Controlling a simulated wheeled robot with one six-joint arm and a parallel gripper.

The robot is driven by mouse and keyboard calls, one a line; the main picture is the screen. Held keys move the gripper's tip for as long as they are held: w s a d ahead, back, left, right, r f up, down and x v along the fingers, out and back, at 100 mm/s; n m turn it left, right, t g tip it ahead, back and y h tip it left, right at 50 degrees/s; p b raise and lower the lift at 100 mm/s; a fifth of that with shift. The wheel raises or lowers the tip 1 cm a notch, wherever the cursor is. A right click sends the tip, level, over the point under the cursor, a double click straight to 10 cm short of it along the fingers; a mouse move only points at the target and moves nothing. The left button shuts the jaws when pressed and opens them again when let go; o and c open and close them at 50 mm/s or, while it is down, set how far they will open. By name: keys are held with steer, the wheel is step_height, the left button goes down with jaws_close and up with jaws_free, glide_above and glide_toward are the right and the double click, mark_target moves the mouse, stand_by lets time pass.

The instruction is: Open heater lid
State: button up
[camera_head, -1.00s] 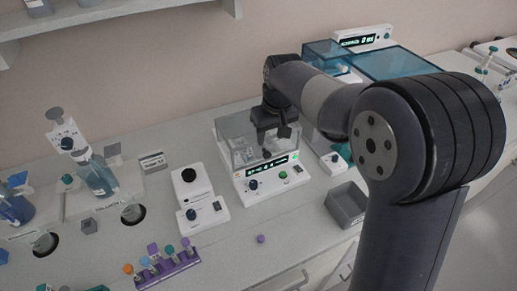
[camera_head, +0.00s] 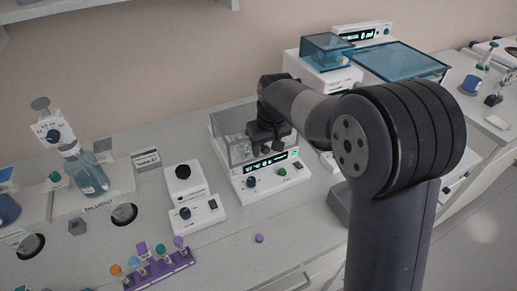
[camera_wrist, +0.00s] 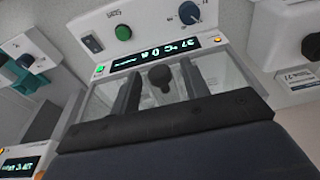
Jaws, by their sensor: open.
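The heater (camera_head: 265,182) is a white box with a green-lit display, a dark blue knob and a green knob on its front. Its clear lid (camera_head: 228,150) is down over the top. In the wrist view the heater's front panel (camera_wrist: 150,28) appears upside down, with the clear lid (camera_wrist: 218,72) below it. A dark round lid knob (camera_wrist: 159,74) shows between my fingers. My gripper (camera_wrist: 160,88) is open, one finger on each side of that knob; I cannot tell whether they touch it. In the head view my gripper (camera_head: 266,140) is at the lid's front right, hiding part of it.
A small white device (camera_head: 190,190) with a dark round well stands left of the heater. A purple tube rack (camera_head: 160,268) and a loose purple cap (camera_head: 259,239) lie in front. A grey bin (camera_head: 338,205) is partly behind my arm. Blue-lidded machines (camera_head: 400,62) stand behind right.

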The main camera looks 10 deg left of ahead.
steer(key=shift+c, duration=0.2)
steer(key=c, duration=0.7)
steer(key=r+p, duration=0.2)
steer(key=w+r+p, duration=0.1)
steer(key=shift+a+r, duration=0.3)
steer(key=shift+a, duration=0.05)
steer(key=shift+a+p, duration=0.1)
steer(key=shift+p, duration=0.2)
steer(key=shift+r, duration=0.1)
steer(key=p, duration=0.1)
steer(key=r, duration=0.1)
steer(key=w+r+p, duration=0.1)
steer(key=shift+a+r+p, duration=0.2)
steer(key=shift+a+p, duration=0.15)
steer(key=shift+w+a+r+p, duration=0.2)
steer(key=shift+w+r+p, duration=0.15)
steer(key=shift+p, duration=0.1)
